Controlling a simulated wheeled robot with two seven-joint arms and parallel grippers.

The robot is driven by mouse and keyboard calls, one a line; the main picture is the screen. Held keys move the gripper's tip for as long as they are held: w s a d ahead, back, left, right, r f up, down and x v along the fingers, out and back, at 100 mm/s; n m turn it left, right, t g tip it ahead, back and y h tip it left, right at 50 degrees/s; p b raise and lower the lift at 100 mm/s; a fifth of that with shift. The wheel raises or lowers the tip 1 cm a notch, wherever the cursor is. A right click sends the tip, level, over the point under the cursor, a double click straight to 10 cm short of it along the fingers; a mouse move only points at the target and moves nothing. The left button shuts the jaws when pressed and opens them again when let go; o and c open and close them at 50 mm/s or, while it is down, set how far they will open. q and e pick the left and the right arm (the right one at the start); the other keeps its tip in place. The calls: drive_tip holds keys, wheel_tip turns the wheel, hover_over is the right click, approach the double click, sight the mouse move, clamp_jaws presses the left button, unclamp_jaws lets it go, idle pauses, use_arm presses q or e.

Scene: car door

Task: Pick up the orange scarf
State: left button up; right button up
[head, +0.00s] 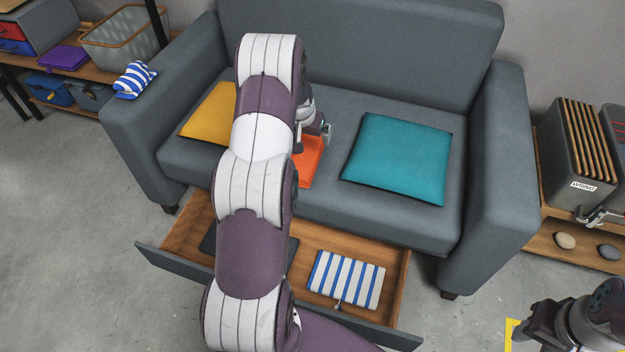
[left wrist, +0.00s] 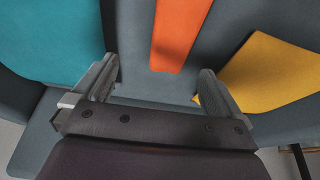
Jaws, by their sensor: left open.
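The orange scarf (head: 309,166) lies flat on the seat of the grey sofa (head: 330,215), between the yellow and teal cushions. My left arm covers part of it in the head view. My left gripper (head: 318,130) is over the seat near the scarf's far end, partly hidden by its own arm. In the left wrist view the left gripper (left wrist: 158,88) is open and empty, and the scarf (left wrist: 180,35) shows as an orange strip beyond the gap between its fingers. Part of my right arm shows at the lower right of the head view; its jaw state is unclear.
A teal cushion (head: 398,158) and a yellow cushion (head: 212,113) flank the scarf. Below the seat, an open drawer (head: 390,295) holds a blue-striped cloth (head: 346,280) and a dark item. A striped cloth (head: 134,79) lies on the left armrest. Shelves stand both sides.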

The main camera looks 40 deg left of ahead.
use_arm(q)
drive_tip(key=b, duration=0.1)
approach(306, 152)
drive_tip(key=shift+s+f, duration=0.15)
drive_tip(key=shift+f, duration=0.05)
drive_tip(key=b+x, duration=0.3)
drive_tip(key=x, duration=0.7)
drive_tip(key=shift+w+a+f, duration=0.1)
drive_tip(key=shift+w+f, duration=0.05)
drive_tip(key=shift+w, duration=0.1)
use_arm(e)
drive_tip(key=f, duration=0.5)
drive_tip(key=shift+s+a+f, duration=0.1)
drive_tip(key=shift+s+f, duration=0.05)
drive_tip(key=shift+s, duration=0.1)
use_arm(q)
drive_tip(key=c, duration=0.8)
